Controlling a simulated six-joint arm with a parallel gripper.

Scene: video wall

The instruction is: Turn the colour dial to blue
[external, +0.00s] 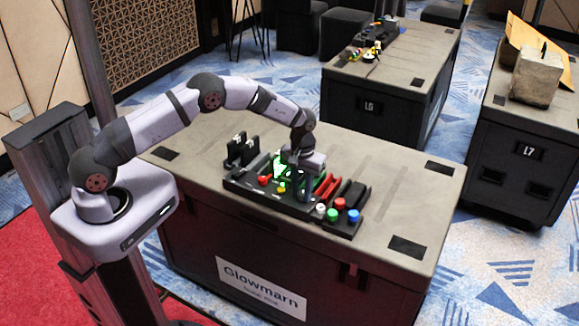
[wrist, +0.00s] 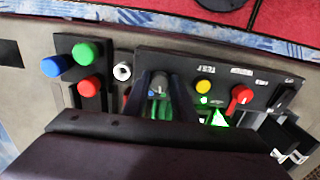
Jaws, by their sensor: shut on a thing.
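The black control panel (external: 300,200) lies on the crate top. A grey dial (wrist: 159,83) with a pale pointer mark shows in the wrist view between the two fingers of my gripper (wrist: 161,88). The fingers are shut on the dial's sides. In the external view my gripper (external: 301,170) reaches down onto the panel and hides the dial. A green lit triangle (external: 280,169) glows beside my gripper; it also shows in the wrist view (wrist: 220,119).
A red knob (wrist: 240,96) and a yellow button (wrist: 204,86) sit beside the dial. Red, green and blue buttons (wrist: 54,66) and a white-topped control (wrist: 122,72) stand on its other side. Red sliders (external: 327,186) are close to my gripper. The crate top (external: 400,190) is clear at right.

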